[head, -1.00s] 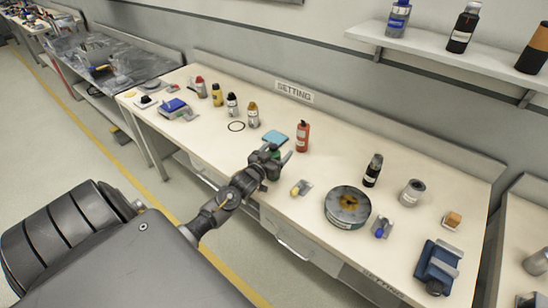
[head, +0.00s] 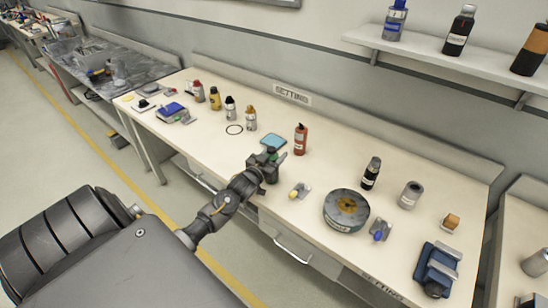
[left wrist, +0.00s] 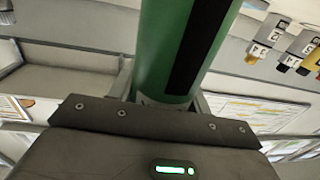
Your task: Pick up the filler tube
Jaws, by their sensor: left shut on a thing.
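The filler tube (left wrist: 180,50) is a green cylinder with a black stripe, filling the middle of the left wrist view and rising out of the jaws. In the head view my left gripper (head: 270,163) hides most of it; only small dark green parts show. The gripper is shut on the tube near the front edge of the setting bench (head: 190,135). Whether the tube's base touches the bench is hidden. My right gripper is not in view.
A teal pad (head: 274,141) and a red bottle (head: 300,139) stand behind the gripper. A small yellow-tipped item (head: 299,191) and a round grey tin (head: 345,210) lie to its right.

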